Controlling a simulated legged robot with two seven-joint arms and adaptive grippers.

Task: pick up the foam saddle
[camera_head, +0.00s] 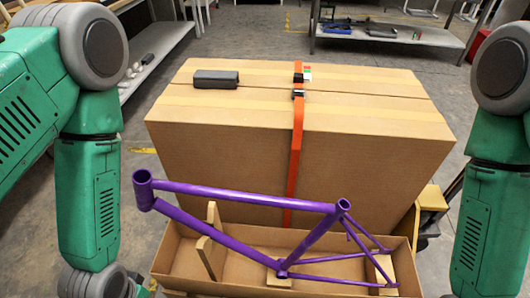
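A dark grey oblong block (216,79), which looks like the foam saddle, lies on top of the large closed cardboard box (370,150), near its far left corner. Its long side runs left to right and its top and near faces are in plain view. Nothing touches it from above. My two green arms show at the left and right edges of the picture, apart from the block. Both grippers are out of the picture, below its lower edge.
A purple bicycle frame (238,200) rests on wooden supports in an open shallow cardboard tray (225,284) in front of the box. An orange strap (294,150) with a buckle runs over the box. Shelves (158,50) stand behind left; a metal bench (430,36) stands behind right.

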